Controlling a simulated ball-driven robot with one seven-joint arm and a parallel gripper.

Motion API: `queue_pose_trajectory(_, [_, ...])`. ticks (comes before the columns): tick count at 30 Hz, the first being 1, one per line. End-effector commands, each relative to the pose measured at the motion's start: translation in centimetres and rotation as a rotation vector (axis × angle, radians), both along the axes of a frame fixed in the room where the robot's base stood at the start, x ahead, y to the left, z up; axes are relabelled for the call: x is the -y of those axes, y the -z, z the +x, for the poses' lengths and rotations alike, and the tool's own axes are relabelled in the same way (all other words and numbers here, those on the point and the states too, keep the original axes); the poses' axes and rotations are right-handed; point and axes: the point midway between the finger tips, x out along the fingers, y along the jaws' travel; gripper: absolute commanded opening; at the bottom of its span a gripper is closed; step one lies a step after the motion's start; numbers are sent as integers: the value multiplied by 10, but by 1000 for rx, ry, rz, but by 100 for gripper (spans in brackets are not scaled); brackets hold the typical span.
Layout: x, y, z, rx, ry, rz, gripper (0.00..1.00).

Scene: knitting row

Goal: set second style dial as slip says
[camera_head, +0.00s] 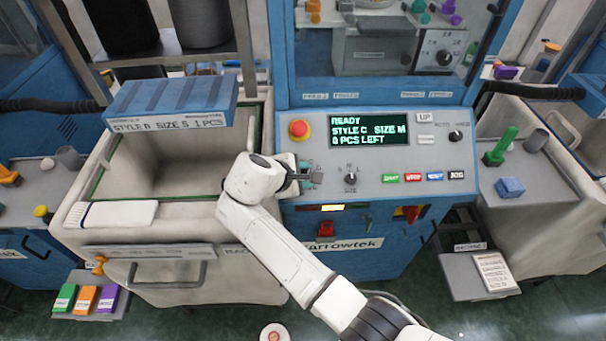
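A white slip (170,124) on the front of a blue box reads "STYLE", a small letter that looks like B, then "SIZE S 1 PCS". The machine's screen (370,131) reads "READY, STYLE C, SIZE M, 0 PCS LEFT". A black dial (351,179) sits on the grey panel below the screen. My gripper (308,179) is at the panel's left part, left of that dial and below the red button. Greenish marks show beside its fingertips; any dial there is mostly hidden. I cannot tell whether the fingers are open or touching anything.
A red mushroom button (299,129) is just above my gripper. Coloured buttons (413,178) lie right of the dial, and an auto/hand knob (455,136) is at the upper right. The blue box (172,100) spans the open bin at left.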

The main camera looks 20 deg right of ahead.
Motion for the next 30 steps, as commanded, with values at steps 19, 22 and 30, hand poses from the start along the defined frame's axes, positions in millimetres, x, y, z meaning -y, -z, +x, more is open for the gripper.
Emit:
queue_pose_trajectory(19, [-11, -11, -5, 4, -3, -1, 60])
queue_pose_trajectory(22, [-23, -23, -11, 6, -4, 1, 60])
queue_pose_trajectory(30, [-55, -56, -31, 3, -2, 1, 60])
